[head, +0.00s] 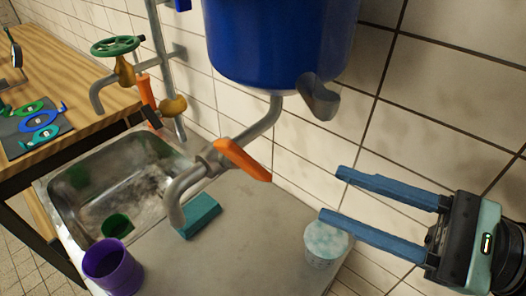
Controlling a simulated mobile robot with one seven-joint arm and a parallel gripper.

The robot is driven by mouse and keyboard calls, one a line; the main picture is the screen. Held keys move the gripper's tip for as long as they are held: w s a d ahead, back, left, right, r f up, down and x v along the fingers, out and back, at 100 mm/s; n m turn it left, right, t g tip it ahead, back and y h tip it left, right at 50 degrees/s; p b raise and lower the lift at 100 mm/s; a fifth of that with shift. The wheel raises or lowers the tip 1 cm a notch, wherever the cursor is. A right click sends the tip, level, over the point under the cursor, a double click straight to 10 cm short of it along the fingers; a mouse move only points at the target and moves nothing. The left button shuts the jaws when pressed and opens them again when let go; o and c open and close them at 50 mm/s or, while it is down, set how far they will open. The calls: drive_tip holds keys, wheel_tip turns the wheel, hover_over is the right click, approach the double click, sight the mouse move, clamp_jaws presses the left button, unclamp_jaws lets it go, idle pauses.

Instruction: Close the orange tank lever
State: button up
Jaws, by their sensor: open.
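The orange tank lever (242,160) sits on the grey pipe and spout (181,196) below the blue tank (275,40). It points right and slightly down, away from the spout. My gripper (331,194) is at the right, with its two blue fingers pointing left toward the lever. The fingers are open, empty and apart from the lever.
A white speckled cup (326,244) stands below my gripper's fingers. A purple cup (113,267) and a teal block (200,215) are by the metal sink (70,200). A green valve wheel (117,46) and a wooden table (75,75) are at left. A tiled wall stands behind.

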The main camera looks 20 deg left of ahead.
sight(251, 164)
drive_tip(key=a+p, duration=0.1)
drive_tip(key=a, duration=0.2)
drive_tip(key=a+p, duration=0.1)
drive_tip(key=a, duration=0.3)
drive_tip(key=w+a+p, duration=0.1)
drive_tip(key=a, duration=0.3)
drive_tip(key=shift+w+r, duration=0.1)
drive_tip(key=shift+r, duration=0.05)
drive_tip(key=shift+w+a, duration=0.1)
drive_tip(key=shift+a, duration=0.6)
clamp_jaws()
